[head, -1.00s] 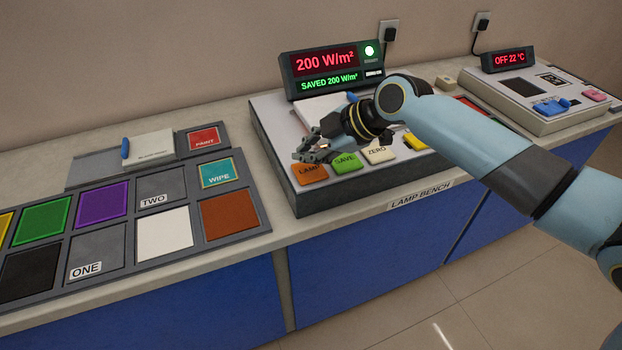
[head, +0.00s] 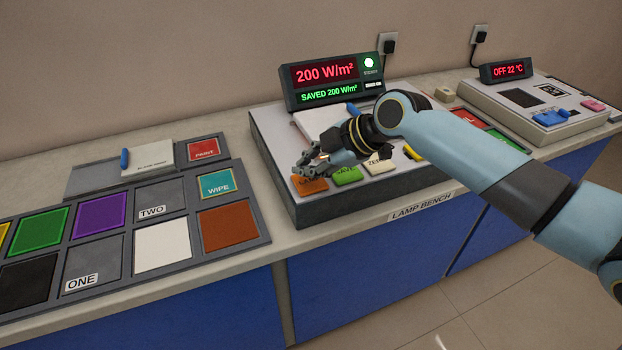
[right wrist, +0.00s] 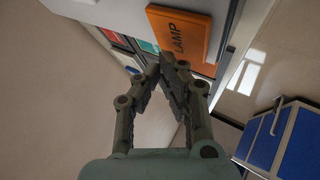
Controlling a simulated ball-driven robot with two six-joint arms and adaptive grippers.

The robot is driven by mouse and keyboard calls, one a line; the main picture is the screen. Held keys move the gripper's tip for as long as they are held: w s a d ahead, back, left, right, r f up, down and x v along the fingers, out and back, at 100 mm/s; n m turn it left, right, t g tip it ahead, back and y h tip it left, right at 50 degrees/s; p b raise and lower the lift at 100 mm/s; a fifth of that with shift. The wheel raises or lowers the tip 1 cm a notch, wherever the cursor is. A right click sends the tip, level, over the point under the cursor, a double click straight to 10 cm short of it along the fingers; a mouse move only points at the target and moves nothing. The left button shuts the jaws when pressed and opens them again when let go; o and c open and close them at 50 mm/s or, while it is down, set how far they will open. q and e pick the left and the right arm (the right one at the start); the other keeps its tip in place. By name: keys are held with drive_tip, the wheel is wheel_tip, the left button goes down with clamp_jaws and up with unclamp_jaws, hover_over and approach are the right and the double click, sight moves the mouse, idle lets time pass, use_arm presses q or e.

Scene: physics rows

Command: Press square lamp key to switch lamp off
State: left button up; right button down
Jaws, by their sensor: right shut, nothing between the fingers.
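The square orange lamp key (head: 311,187) sits at the front left of the lamp bench unit (head: 280,135). In the right wrist view the key (right wrist: 180,34), marked LAMP, lies just beyond my fingertips. My right gripper (head: 299,170) is shut and empty, above the rear left part of the key; in the right wrist view its fingertips (right wrist: 168,60) are close to the key's edge. I cannot tell whether they touch it. The display (head: 332,82) reads 200 W/m² and SAVED 200 W/m², with a lit round light (head: 369,62). My left gripper is not in view.
A green SAVE key (head: 346,175) and a cream ZERO key (head: 379,166) stand to the right of the lamp key. A panel of coloured tiles (head: 163,244) lies to the left. Another unit (head: 500,104), reading OFF 22 °C, stands at the far right.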

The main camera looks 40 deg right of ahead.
sight(308, 183)
drive_tip(key=shift+f, duration=0.1)
idle(0.4)
drive_tip(key=shift+f+b, duration=0.35)
drive_tip(key=shift+b, duration=0.1)
drive_tip(key=shift+f+b, duration=0.45)
drive_tip(key=shift+f, duration=0.05)
idle(0.5)
drive_tip(key=shift+r, duration=0.1)
drive_tip(key=shift+r+p, duration=0.75)
drive_tip(key=shift+r, duration=0.1)
wheel_tip(308, 183, up, 6)
drive_tip(key=p, duration=0.4)
drive_tip(key=shift+p, duration=0.35)
